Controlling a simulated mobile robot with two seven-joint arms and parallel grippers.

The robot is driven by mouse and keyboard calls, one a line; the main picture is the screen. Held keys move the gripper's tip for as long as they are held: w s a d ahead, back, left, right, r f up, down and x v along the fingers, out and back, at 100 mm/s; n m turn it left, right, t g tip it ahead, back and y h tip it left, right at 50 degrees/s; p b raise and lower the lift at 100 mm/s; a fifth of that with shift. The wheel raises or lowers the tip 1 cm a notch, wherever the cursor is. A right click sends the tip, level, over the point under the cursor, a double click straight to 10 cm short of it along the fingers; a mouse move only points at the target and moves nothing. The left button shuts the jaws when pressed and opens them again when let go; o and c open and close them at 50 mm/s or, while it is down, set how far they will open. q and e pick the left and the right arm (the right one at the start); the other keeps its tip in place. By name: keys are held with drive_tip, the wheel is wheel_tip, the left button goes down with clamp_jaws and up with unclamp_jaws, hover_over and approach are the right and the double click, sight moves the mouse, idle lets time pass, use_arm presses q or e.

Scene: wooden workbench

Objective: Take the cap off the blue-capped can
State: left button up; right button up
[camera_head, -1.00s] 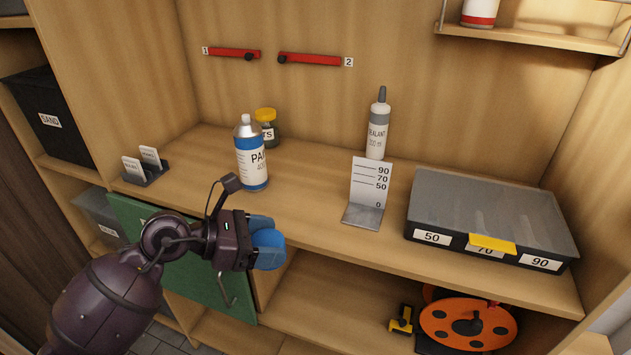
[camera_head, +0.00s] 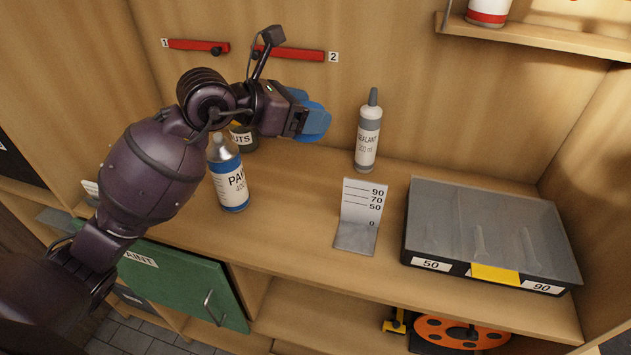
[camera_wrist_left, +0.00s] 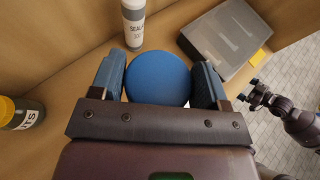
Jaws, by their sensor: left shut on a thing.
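The paint can (camera_head: 229,180), white with a blue band, stands upright on the bench at left of centre. Its grey top is bare of a cap and partly hidden by my left arm. My left gripper (camera_head: 311,119) is raised above the bench, right of the can and apart from it. It is shut on the blue cap, which shows as a round blue disc (camera_wrist_left: 158,80) between the two blue fingers in the left wrist view. My right gripper (camera_wrist_left: 258,97) shows small at the right of that view; its jaws are too small to read.
A sealant tube (camera_head: 368,138) stands near the back wall. A grey gauge stand (camera_head: 357,235) and a lidded case (camera_head: 480,220) are to the right. A nuts jar (camera_head: 243,137) is partly behind my arm. The bench between can and gauge stand is clear.

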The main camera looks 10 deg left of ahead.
use_arm(q)
drive_tip(key=shift+f, duration=0.45)
wheel_tip(320, 180, down, 14)
drive_tip(key=shift+s+r+b, duration=0.1)
drive_tip(key=shift+r+b, duration=0.15)
drive_tip(key=shift+b, duration=0.3)
drive_tip(key=shift+f, duration=0.7)
wheel_tip(320, 180, down, 3)
drive_tip(key=shift+f+b, duration=0.1)
drive_tip(key=shift+b, duration=0.25)
drive_tip(key=shift+f, duration=0.35)
use_arm(e)
drive_tip(key=shift+s+f, duration=0.4)
drive_tip(key=shift+f, duration=0.3)
drive_tip(key=shift+s+f, duration=0.35)
drive_tip(key=shift+f, duration=0.35)
